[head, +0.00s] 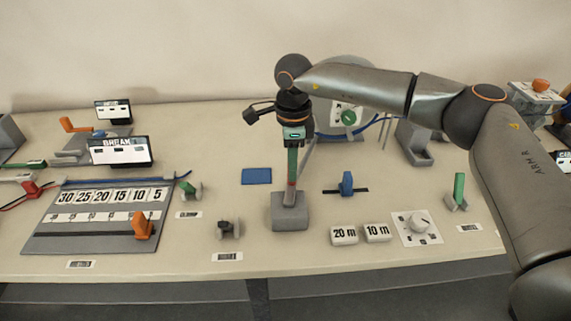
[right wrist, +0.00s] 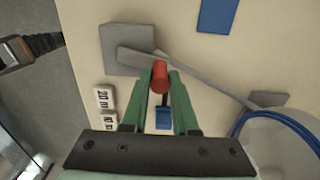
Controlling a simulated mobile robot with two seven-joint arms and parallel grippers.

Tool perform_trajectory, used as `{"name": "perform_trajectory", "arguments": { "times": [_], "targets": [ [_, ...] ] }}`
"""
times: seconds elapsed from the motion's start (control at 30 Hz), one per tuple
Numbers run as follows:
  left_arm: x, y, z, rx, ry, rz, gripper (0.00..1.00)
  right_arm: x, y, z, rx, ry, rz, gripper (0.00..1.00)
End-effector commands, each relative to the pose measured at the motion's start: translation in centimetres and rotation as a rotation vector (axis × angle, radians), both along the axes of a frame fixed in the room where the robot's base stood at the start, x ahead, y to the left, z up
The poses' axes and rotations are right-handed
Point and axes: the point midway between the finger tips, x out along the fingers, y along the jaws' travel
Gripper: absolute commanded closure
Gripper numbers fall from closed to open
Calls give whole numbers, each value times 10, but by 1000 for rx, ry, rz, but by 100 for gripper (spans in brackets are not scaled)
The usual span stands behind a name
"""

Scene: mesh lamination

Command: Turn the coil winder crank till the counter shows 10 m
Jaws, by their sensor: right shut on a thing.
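My right gripper (head: 291,180) points down over a grey block (head: 290,218) near the bench's middle. Its green fingers are shut on a red crank handle (right wrist: 160,77), seen between the fingertips in the right wrist view. A grey crank arm (right wrist: 135,58) lies beside the handle, over the block. A grey bar (right wrist: 215,90) runs from there toward the drum with blue cable (right wrist: 270,125). In the head view the drum's pale disc (head: 358,70) is partly hidden behind my right arm. I cannot make out a counter reading. My left gripper is not in view.
Blocks marked 20 m (head: 344,235) and 10 m (head: 377,233) lie right of the grey block, beside a white dial plate (head: 417,229). A blue slider (head: 347,183) stands behind them. A BREAK display (head: 120,151) and numbered board (head: 105,230) are at left.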

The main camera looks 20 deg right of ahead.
Motion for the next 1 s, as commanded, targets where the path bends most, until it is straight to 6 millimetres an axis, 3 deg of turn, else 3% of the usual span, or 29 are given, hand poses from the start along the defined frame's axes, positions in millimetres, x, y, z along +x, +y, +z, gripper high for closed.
{"name": "perform_trajectory", "arguments": {
  "times": [1.0],
  "targets": [
    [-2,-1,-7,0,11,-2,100,-40,-28,0,1,-2,-965,100]
  ]
}}
